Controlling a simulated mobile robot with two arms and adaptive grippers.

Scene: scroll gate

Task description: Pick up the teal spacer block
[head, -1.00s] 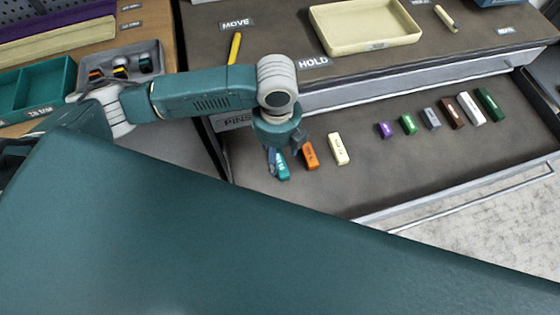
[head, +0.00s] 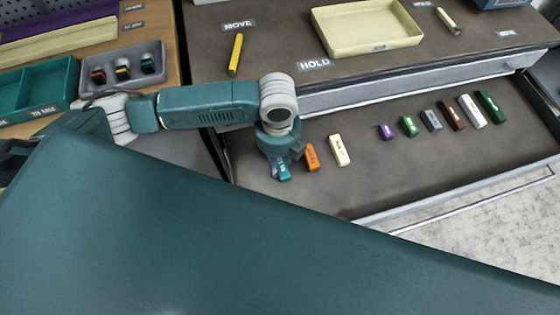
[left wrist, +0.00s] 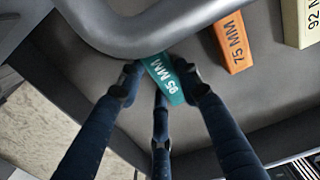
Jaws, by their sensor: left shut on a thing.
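The teal spacer block (head: 284,172) is in the open drawer, at the left end of a row of blocks. In the left wrist view the teal block (left wrist: 165,80) reads "95 MM" and sits between the fingers. My left gripper (head: 280,166) points down over it in the head view, and in the left wrist view the left gripper (left wrist: 163,85) is shut on the block. Whether the block touches the drawer floor cannot be told. My right gripper is not in view.
An orange block (head: 312,157) marked "75 MM" lies close to the right of the teal block. A cream block (head: 340,150) and several others follow to the right. The drawer floor (head: 400,172) in front is clear. A cream tray (head: 368,30) stands on the worktop above.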

